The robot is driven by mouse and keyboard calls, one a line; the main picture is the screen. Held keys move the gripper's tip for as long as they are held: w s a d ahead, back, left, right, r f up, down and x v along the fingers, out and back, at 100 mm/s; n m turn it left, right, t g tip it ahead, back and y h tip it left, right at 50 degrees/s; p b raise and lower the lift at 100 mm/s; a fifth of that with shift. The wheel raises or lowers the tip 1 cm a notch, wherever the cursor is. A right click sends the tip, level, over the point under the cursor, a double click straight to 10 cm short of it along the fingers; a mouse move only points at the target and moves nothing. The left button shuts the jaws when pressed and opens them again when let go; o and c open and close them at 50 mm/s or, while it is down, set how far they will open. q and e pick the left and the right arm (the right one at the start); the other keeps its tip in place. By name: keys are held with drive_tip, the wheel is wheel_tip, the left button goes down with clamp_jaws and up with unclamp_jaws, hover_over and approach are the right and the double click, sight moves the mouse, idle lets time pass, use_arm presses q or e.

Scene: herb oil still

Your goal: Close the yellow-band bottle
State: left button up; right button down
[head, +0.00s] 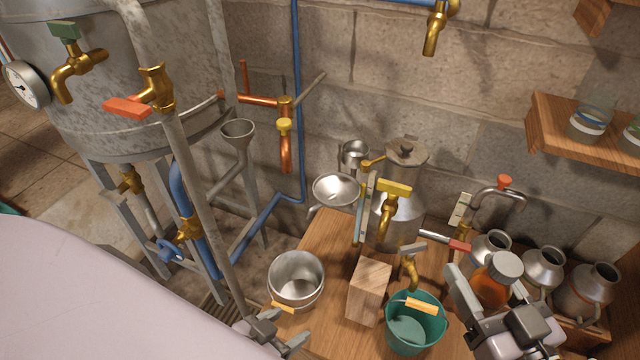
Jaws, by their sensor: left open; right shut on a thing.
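A clear bottle of orange liquid (490,290) is in my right gripper (488,308) at the lower right, above the table's right side. It is tilted slightly. A grey round cap (505,266) is at its mouth; I cannot tell whether it is fully seated. No yellow band shows; the gripper hides the lower part of the bottle. My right gripper is shut on this bottle. My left gripper (272,336) is open and empty at the bottom, just below the steel pot and well left of the bottle.
The wooden table (325,235) holds a steel pot (296,280), a wooden block (369,290), a teal bucket (414,325) and a metal still (400,215). Several metal jugs (543,265) stand at right. A wall shelf (560,145) bears a blue-band jar (588,125).

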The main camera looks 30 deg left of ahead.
idle(0.5)
drive_tip(key=shift+w+d+f+b, duration=0.1)
drive_tip(key=shift+f+b, duration=0.2)
use_arm(q)
drive_tip(key=w+d+f+h+b, duration=0.1)
drive_tip(key=w+d+f+b, duration=0.1)
drive_tip(key=f+b, duration=0.5)
drive_tip(key=w+d+f+t+h+b, duration=0.1)
drive_tip(key=d+f+b, duration=0.4)
drive_tip(key=b, duration=1.4)
wheel_tip(320, 180, down, 2)
drive_tip(key=shift+w+f+m+h, duration=0.2)
drive_tip(key=shift+w+m+h, duration=0.2)
use_arm(e)
drive_tip(key=w+d+f+m+t+h, duration=0.1)
drive_tip(key=w+d+f+m+h, duration=0.1)
drive_tip(key=d+f, duration=0.5)
drive_tip(key=w+d+f+m+t+h, duration=0.1)
drive_tip(key=d+f, duration=0.7)
drive_tip(key=f, duration=0.8)
drive_tip(key=w+d+f+m+t+h, duration=0.2)
drive_tip(key=w+d+f+h, duration=0.3)
drive_tip(key=d+f, duration=0.3)
wheel_tip(320, 180, down, 3)
drive_tip(key=shift+w+d+f+m+h, duration=0.15)
drive_tip(key=shift+w+d+m+h, duration=0.1)
drive_tip(key=shift+m+h, duration=0.35)
use_arm(q)
drive_tip(key=shift+d, duration=0.1)
